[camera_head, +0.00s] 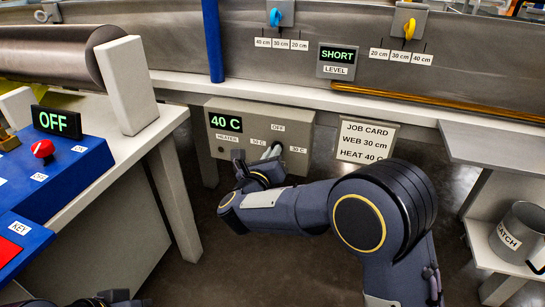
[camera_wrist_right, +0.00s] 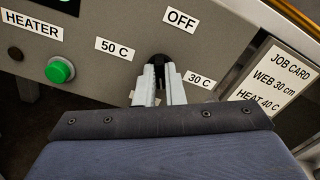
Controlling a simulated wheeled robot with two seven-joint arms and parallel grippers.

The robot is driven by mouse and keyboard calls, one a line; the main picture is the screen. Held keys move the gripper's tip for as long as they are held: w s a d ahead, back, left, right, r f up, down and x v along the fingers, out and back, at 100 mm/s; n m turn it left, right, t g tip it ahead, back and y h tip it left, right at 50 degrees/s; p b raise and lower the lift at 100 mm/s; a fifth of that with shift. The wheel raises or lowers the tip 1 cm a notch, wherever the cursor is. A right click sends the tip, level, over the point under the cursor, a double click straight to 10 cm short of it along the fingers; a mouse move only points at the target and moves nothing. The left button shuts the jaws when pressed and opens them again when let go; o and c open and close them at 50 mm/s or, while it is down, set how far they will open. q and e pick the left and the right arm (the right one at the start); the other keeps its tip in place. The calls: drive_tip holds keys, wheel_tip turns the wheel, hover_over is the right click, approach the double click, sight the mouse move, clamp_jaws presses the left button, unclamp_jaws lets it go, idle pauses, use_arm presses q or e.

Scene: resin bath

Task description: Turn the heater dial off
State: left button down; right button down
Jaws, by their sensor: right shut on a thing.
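The heater box (camera_head: 215,145) is a grey panel under the bench ledge, and its green display (camera_head: 226,122) reads 40 C. In the right wrist view the panel (camera_wrist_right: 110,75) carries labels 50 C, OFF and 30 C around a small black dial (camera_wrist_right: 158,59). The OFF label (camera_wrist_right: 181,20) is above and right of the dial. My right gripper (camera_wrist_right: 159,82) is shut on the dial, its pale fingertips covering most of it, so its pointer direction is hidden. In the head view my right gripper (camera_head: 268,155) reaches the panel's front.
A green button (camera_wrist_right: 60,70) sits left of the dial. A job card (camera_head: 366,141) right of the box reads WEB 30 cm, HEAT 40 C. A blue console (camera_head: 80,165) with a red knob stands left. A catch jug (camera_head: 518,235) stands on the right shelf.

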drive_tip(key=shift+f+n+p, duration=0.15)
drive_tip(key=shift+n+p, duration=3.5)
drive_tip(key=shift+n, duration=3.9)
drive_tip(key=shift+f+n+p, duration=0.15)
drive_tip(key=shift+n+p, duration=3.45)
drive_tip(key=shift+n, duration=3.95)
drive_tip(key=c, duration=1.5)
unclamp_jaws()
drive_tip(key=shift+c, duration=0.2)
